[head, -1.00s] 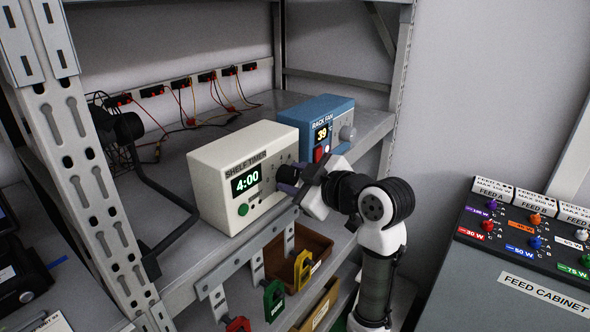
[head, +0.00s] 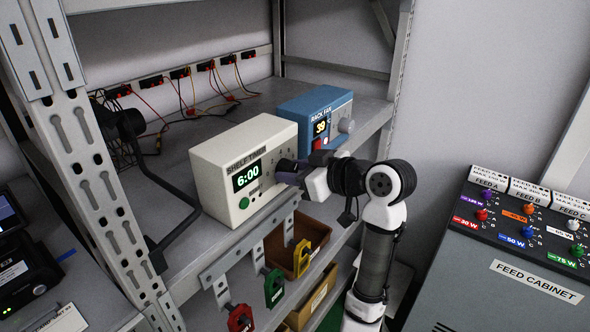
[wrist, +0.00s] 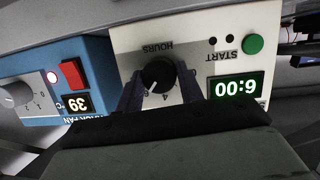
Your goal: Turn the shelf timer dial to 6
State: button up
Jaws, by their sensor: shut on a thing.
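The shelf timer (head: 217,172) is a cream box on the shelf, and its green display (head: 247,176) reads 6:00. It also shows upside down in the wrist view (wrist: 205,55). Its black dial (wrist: 159,75), marked HOURS, has a white pointer line directed toward the lower left, near the 6. My gripper (wrist: 158,92) is shut on the dial, with one dark finger on each side of it. In the head view my gripper (head: 291,171) is at the timer's front face and hides the dial.
The blue rack fan box (head: 308,106), reading 39, stands just right of the timer. Coloured padlocks (head: 274,288) hang from a rail below the shelf edge. The feed cabinet (head: 535,245) stands at the right. A black bent arm (head: 165,185) is left of the timer.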

jog(key=o, duration=1)
jog(key=b+v, duration=0.4)
jog(key=v, duration=1)
jog(key=shift+w+f, duration=0.1)
